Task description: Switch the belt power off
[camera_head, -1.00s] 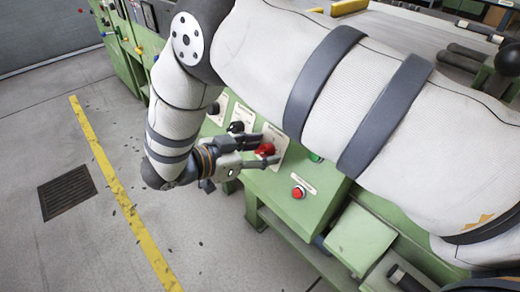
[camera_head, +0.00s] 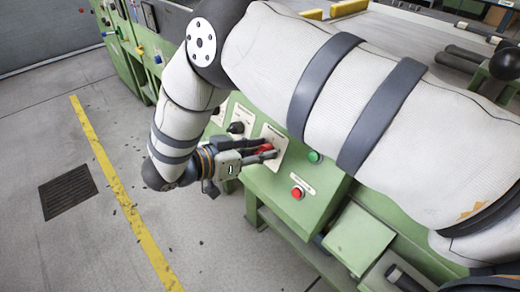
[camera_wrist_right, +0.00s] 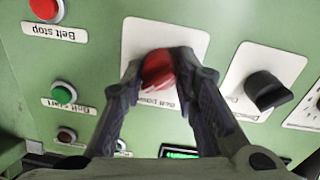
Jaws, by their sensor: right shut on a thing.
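The red belt power knob (camera_wrist_right: 158,70) sits on a white plate (camera_wrist_right: 140,38) on the green panel, with its label partly hidden by my fingers. My right gripper (camera_wrist_right: 160,72) has a finger on each side of the knob and is shut on it. In the head view my right gripper (camera_head: 262,153) reaches the panel from the left, and a little of the red knob (camera_head: 266,148) shows between its fingers. My left gripper is not in view.
A black knob (camera_wrist_right: 266,90) is beside the red one; it also shows in the head view (camera_head: 236,128). The red belt stop button (camera_wrist_right: 45,8) and green belt start button (camera_wrist_right: 64,94) are left of it in the wrist view. Open floor (camera_head: 100,240) lies left of the machine.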

